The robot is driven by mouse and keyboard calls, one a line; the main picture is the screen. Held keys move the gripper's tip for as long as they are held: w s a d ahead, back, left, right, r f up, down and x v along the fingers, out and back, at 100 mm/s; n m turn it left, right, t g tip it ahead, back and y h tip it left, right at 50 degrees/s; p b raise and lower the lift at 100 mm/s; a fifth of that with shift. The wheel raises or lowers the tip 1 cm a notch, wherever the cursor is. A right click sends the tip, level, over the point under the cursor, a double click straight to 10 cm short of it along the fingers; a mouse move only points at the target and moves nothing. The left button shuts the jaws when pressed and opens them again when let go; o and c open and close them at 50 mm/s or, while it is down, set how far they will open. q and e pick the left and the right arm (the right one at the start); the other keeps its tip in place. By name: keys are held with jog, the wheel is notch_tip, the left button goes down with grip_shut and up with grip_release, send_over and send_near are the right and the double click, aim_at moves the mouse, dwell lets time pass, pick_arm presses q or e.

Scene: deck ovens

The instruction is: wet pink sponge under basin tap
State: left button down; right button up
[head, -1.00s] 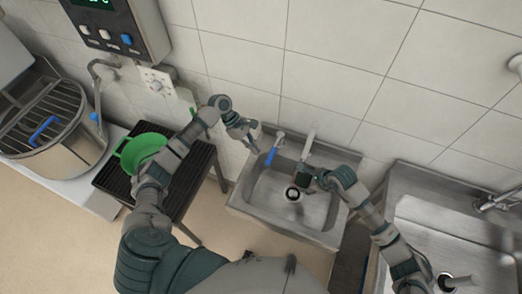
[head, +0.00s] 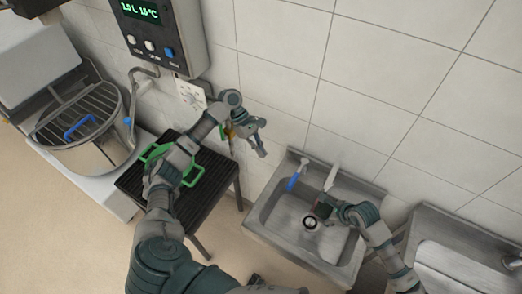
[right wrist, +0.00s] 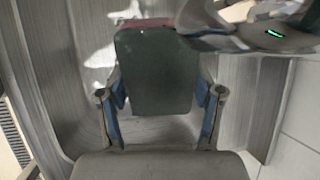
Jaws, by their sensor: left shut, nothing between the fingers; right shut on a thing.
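The sponge (right wrist: 157,72) is held in my right gripper (right wrist: 160,110); in the right wrist view it shows a dark green face and a narrow pinkish edge at the top. In the head view the sponge (head: 322,209) is small, over the basin (head: 275,222) near its drain. The tap spout (head: 331,178) rises at the basin's back, close above the sponge, with a blue lever (head: 296,178) to its left. I cannot make out running water. My left gripper (head: 261,149) is shut and empty, up and left of the blue lever, apart from it.
A dark slatted stand (head: 205,212) with a green object (head: 193,174), partly behind my left arm, is left of the basin. Further left is a metal pot (head: 105,150). A control box (head: 165,40) hangs on the wall. Another sink (head: 440,245) is at the right.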

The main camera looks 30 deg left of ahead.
jog(key=shift+s+d, duration=0.45)
jog(key=shift+d, duration=0.4)
jog(key=shift+s+d, duration=0.45)
jog(key=shift+d, duration=0.4)
jog(key=shift+s+d+p, duration=0.15)
jog(key=shift+s+d, duration=0.35)
jog(key=shift+d, duration=0.4)
jog(key=shift+s+d+p, duration=0.15)
jog(key=shift+s+d, duration=0.3)
jog(key=shift+d, duration=0.4)
jog(key=s+d+r+p, duration=0.2)
jog(key=d+r, duration=0.2)
jog(key=shift+s+d, duration=0.2)
